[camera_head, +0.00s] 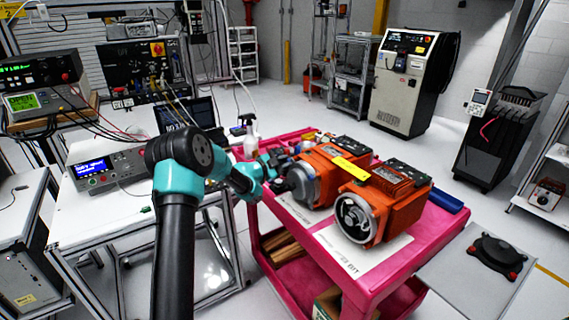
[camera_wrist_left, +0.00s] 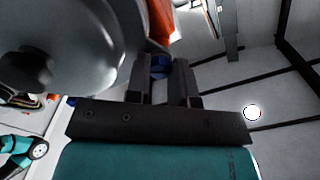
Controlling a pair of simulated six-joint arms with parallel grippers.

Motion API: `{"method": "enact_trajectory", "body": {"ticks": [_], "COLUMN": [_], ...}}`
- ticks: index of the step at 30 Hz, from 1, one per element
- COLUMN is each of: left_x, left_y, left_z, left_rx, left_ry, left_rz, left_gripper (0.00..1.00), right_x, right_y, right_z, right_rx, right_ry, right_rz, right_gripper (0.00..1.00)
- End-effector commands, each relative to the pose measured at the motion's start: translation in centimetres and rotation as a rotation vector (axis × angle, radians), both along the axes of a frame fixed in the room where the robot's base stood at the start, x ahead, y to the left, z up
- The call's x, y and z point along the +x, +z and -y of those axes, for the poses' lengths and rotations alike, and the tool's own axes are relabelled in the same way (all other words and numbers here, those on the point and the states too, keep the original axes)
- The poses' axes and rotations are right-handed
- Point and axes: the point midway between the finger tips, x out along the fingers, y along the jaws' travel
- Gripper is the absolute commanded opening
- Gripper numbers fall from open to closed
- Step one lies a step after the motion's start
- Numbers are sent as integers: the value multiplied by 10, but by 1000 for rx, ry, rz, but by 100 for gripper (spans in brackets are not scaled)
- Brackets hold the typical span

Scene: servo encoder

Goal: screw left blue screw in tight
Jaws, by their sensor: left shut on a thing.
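Two orange servo motors stand on a pink cart (camera_head: 370,285). My left arm reaches to the left motor (camera_head: 328,178), and my left gripper (camera_head: 280,186) is at its round grey front face. The left wrist view shows that grey face (camera_wrist_left: 75,45) large at the upper left. There the fingers of my left gripper (camera_wrist_left: 163,80) are shut on a blue screw (camera_wrist_left: 160,66) beside the face's edge. How deep the screw sits is hidden. The right motor (camera_head: 385,207) shows an open ring at its front. My right gripper is not in view.
A white sheet (camera_head: 365,253) lies under the motors. A spray bottle (camera_head: 250,138) stands behind my left wrist, and a blue object (camera_head: 446,202) lies at the cart's right edge. A bench with an instrument (camera_head: 105,168) is at the left.

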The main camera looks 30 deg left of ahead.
Motion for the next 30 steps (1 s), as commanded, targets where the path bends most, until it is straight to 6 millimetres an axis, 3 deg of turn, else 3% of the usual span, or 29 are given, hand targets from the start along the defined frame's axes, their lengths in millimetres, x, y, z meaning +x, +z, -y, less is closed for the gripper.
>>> {"method": "enact_trajectory", "body": {"ticks": [30], "left_x": [-1], "left_y": [-1], "left_z": [-1], "left_rx": [863], "left_ry": [0], "left_rz": [426], "left_gripper": [0], "right_x": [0], "right_y": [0], "right_z": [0], "right_rx": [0], "right_ry": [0], "right_rz": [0], "right_gripper": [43]}}
